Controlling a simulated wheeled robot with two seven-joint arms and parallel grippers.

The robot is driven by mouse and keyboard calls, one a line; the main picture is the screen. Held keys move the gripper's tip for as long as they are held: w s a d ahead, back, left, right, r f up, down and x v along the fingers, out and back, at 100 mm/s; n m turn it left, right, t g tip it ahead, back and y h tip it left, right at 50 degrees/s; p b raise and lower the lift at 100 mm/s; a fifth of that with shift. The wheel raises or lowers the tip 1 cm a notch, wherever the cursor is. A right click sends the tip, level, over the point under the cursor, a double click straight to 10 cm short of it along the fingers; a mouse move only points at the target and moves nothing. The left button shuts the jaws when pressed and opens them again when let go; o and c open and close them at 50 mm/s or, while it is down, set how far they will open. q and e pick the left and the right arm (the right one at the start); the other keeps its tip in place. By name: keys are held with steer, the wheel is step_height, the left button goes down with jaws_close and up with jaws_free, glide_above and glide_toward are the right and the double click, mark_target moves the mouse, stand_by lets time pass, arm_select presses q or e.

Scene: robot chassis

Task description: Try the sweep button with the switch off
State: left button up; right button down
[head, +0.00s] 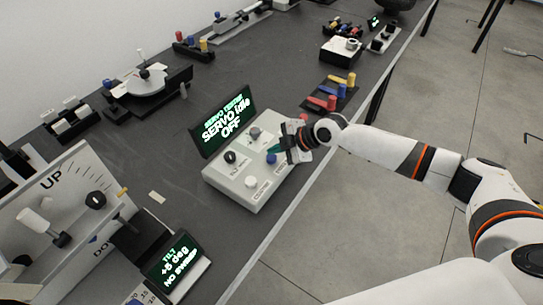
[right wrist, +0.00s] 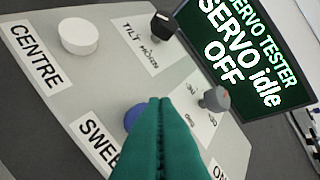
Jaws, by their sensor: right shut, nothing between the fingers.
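The servo tester box (head: 236,188) is a light grey panel on the dark bench, and its face fills much of the right wrist view (right wrist: 100,60). Its display (head: 224,121) reads "SERVO TESTER, SERVO idle, OFF". The blue sweep button (right wrist: 134,116) sits above the "SWEEP" label, partly hidden by my green fingertips. A grey switch knob (right wrist: 214,98) stands right of it by on/off markings. A white button (right wrist: 79,36) sits by "CENTRE" and a black knob (right wrist: 164,25) by "TILT/HORN". My right gripper (right wrist: 161,130) is shut and empty over the sweep button; contact is unclear. My left gripper is out of view.
A tilt rig marked "UP" (head: 70,185) stands at the left, with a small display (head: 178,262) reading "TILT +5 deg, NO SWEEP". Coloured pegs (head: 330,102) lie beyond the box near the bench edge. The bench behind the tester is mostly clear.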

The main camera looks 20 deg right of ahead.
mark_target(275, 159)
steer(key=shift+r+p, duration=1.6)
steer(key=shift+r, duration=0.9)
steer(key=shift+f, duration=0.1)
